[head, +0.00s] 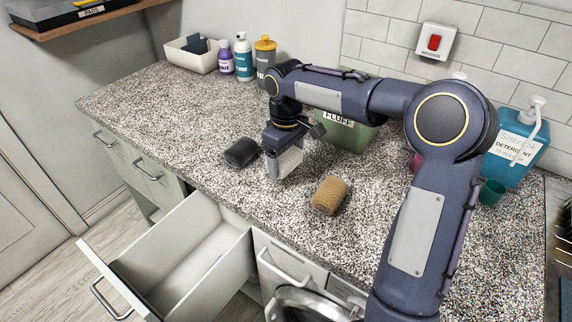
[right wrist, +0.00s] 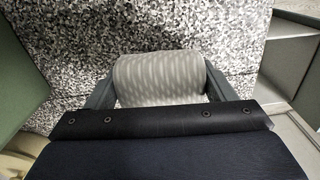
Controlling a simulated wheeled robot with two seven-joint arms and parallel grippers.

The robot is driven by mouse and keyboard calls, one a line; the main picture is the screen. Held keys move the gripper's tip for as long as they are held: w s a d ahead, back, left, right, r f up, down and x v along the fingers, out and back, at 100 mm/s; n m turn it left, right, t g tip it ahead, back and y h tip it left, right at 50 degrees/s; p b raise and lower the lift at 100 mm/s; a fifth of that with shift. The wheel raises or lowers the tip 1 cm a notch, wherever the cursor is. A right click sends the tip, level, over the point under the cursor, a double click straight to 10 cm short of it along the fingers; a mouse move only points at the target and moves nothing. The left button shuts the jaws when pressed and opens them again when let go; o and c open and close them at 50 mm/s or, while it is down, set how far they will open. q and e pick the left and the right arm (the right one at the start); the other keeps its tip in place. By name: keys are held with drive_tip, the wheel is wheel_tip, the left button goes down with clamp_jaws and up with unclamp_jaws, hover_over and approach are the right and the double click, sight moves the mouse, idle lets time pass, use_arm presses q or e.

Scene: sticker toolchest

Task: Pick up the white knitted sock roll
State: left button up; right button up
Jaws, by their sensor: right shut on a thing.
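The white knitted sock roll (head: 289,162) is between the fingers of my right gripper (head: 284,165), over the speckled counter. In the right wrist view the white roll (right wrist: 160,77) lies across between the two fingers of the right gripper (right wrist: 158,90), with a finger at each side. The gripper points down and is shut on it. I cannot tell whether the roll touches the counter. A black roll (head: 242,152) lies just left of it and a mustard roll (head: 330,195) lies to its right and nearer. My left gripper is not in view.
A green bin labelled FLUFF (head: 345,135) stands close behind the right gripper. An open, empty-looking drawer (head: 178,262) juts from the counter front. Bottles (head: 243,58) and a white tray (head: 190,57) stand at the back left. The counter's left part is clear.

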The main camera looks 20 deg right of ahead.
drive_tip(key=s+a+r+b, duration=0.1)
drive_tip(key=s+a+r, duration=0.3)
drive_tip(key=s+r, duration=0.6)
drive_tip(key=s, duration=0.3)
drive_tip(key=shift+s, duration=0.25)
